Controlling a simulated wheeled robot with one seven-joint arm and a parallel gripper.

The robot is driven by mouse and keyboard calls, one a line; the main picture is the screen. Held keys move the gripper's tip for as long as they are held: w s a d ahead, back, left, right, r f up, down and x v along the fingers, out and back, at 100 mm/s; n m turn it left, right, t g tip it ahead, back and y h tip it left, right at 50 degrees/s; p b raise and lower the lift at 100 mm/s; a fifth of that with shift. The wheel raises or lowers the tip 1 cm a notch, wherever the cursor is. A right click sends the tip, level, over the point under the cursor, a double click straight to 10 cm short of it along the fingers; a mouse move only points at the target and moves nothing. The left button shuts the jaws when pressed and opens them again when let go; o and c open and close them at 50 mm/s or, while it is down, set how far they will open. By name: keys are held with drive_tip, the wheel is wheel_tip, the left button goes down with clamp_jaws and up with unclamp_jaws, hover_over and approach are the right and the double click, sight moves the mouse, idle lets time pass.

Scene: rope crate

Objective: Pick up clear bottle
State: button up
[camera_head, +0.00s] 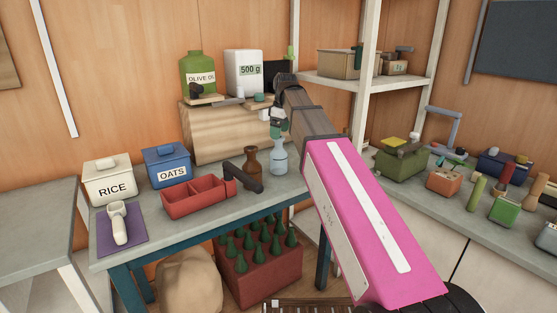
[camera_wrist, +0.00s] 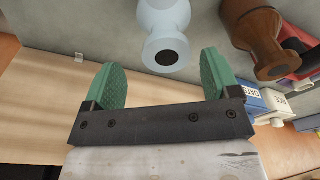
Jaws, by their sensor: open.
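The clear bottle (camera_head: 279,160), pale blue with a narrow neck, stands upright on the grey worktop. In the wrist view, the clear bottle (camera_wrist: 163,22) shows its dark mouth just beyond the fingertips, between their lines. My gripper (camera_head: 278,122) is just above the bottle's neck in the head view. In the wrist view, my gripper (camera_wrist: 163,72) is open, its two green pads wide apart with nothing between them. The bottle's base is out of sight in the wrist view.
A brown bottle (camera_head: 251,167) stands close left of the clear one. A red tray (camera_head: 195,203) with a dark handle lies further left, near the oats box (camera_head: 168,168) and rice box (camera_head: 109,183). A wooden box (camera_head: 215,135) stands behind. A red crate (camera_head: 262,284) of green bottles is below.

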sight(278, 143)
drive_tip(key=shift+s+f, duration=0.2)
drive_tip(key=shift+f, duration=0.45)
drive_tip(key=shift+a+f, duration=0.15)
drive_tip(key=shift+f, duration=0.85)
drive_tip(key=shift+a+f, duration=0.15)
drive_tip(key=shift+f, duration=0.8)
clamp_jaws()
